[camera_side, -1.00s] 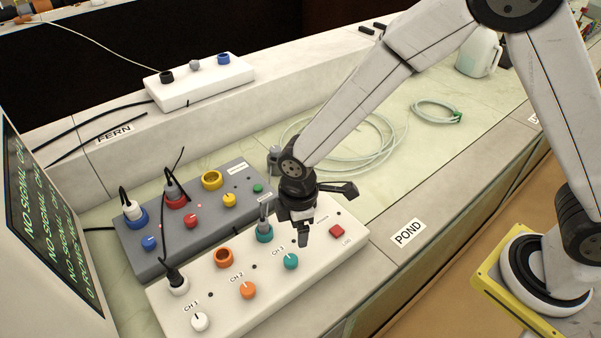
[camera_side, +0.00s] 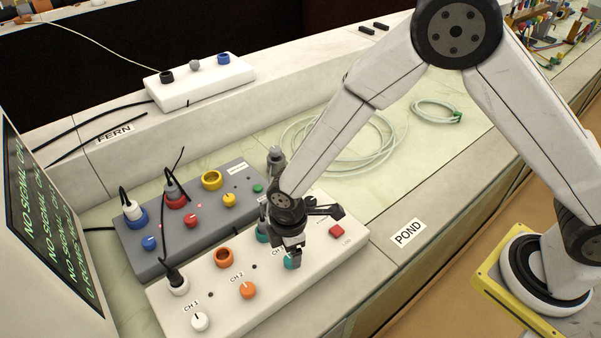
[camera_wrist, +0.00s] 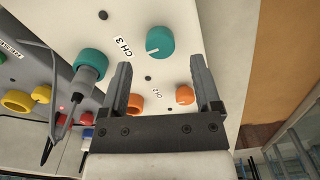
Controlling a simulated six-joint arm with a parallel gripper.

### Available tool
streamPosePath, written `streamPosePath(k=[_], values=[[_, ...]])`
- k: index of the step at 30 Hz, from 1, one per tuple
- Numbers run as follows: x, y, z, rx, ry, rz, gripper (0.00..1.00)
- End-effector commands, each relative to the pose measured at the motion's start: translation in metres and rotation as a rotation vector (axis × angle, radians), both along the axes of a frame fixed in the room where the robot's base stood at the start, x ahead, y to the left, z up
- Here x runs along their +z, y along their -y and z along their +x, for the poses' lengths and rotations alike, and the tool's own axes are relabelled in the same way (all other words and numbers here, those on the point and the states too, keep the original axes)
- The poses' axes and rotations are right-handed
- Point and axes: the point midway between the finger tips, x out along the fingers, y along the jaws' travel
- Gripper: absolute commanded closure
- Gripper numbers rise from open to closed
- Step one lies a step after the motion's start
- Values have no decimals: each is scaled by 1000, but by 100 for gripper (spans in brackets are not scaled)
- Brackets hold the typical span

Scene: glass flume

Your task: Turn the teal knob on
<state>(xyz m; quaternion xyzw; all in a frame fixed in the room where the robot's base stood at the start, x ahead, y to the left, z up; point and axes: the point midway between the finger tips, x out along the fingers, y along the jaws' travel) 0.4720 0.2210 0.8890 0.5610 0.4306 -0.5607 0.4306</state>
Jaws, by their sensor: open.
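The teal knob (camera_wrist: 160,43) labelled CH 3 sits on the white box (camera_side: 205,299), with a white pointer line on its face. I cannot tell from the side view whether a finger touches the knob. A teal socket (camera_wrist: 90,62) with a grey plug in it stands beside the knob, partly hidden in the side view.
An orange CH 2 knob (camera_side: 247,290), a white CH 1 knob (camera_side: 200,321) and a red button (camera_side: 337,231) are on the same box. A grey box (camera_side: 140,262) with plugs and cables stands behind. A coiled hose (camera_side: 345,145) lies at the back.

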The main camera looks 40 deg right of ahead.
Motion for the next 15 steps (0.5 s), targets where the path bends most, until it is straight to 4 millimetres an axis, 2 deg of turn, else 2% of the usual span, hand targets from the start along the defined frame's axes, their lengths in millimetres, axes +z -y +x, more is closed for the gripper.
streamPosePath(k=[6,15], values=[[-23,0,-1,0,-2,-1,19],[-35,0,0,0,0,0,19]])
